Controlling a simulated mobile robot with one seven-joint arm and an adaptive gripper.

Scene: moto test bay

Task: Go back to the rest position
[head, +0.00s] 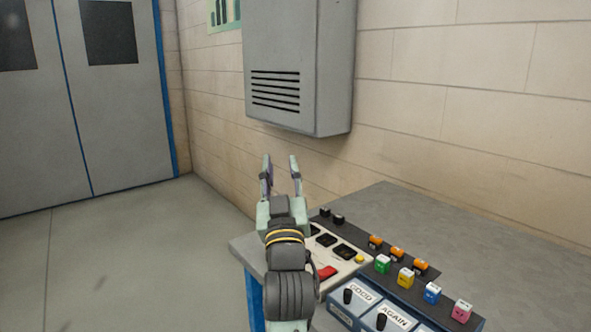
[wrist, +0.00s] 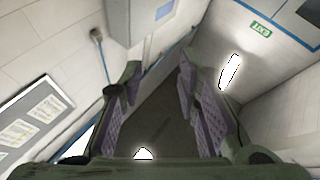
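My gripper (head: 281,163) is raised in the head view, above the near left part of the grey table (head: 422,209). Its two fingers stand apart and point up and away, toward the wall. In the wrist view the gripper (wrist: 165,110) also shows its two purple-padded fingers apart. Nothing is held between them. My arm hides part of the table's left end.
A grey wall cabinet (head: 298,65) hangs behind. Floor (head: 130,260) at left is clear.

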